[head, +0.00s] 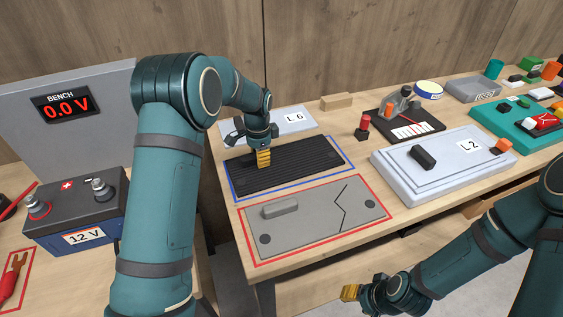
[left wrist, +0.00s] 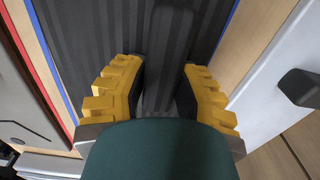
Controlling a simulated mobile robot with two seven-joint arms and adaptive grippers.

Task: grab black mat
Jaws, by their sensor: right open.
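The black ribbed mat (head: 310,158) lies on the bench inside a blue outline, with its long side running left to right. My left gripper (head: 264,158) points down over the mat's left-middle part. In the left wrist view, its yellow fingers (left wrist: 160,95) stand on either side of a dark raised bar on the ribbed mat (left wrist: 110,35). I cannot tell whether the finger pads touch the bar. My right gripper (head: 350,292) is low at the front, off the bench and away from the mat; it is open.
A grey cracked panel (head: 310,215) in a red outline lies in front of the mat. A light panel marked L 6 (head: 285,121) is behind it. A panel marked L 2 (head: 455,165) is to the right. A 12 V battery (head: 75,210) stands at the left.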

